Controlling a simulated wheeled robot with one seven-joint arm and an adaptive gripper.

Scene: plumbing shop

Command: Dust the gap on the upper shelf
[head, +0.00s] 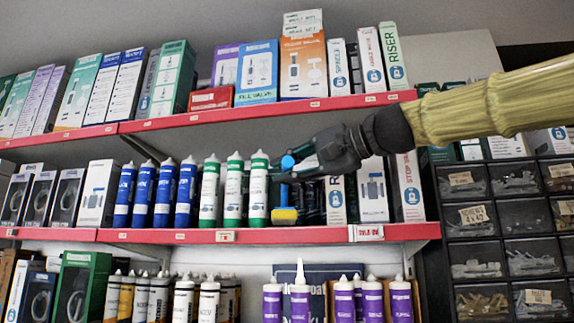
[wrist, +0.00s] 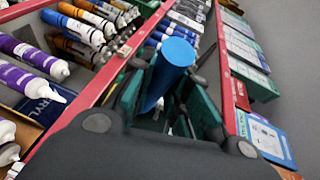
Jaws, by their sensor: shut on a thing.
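In the wrist view the blue handle (wrist: 172,58) stands between the dark green fingers (wrist: 170,105). The shelf above (head: 265,110) is filled with boxes, with a small space near the red box (head: 211,98).
Blue tubes (head: 163,195) stand left of the green-capped ones. White boxes (head: 372,190) stand close on the right. Purple tubes (head: 300,297) stand on the shelf below. A dark drawer cabinet (head: 500,215) is at the right. My forearm crosses in front of the upper shelf.

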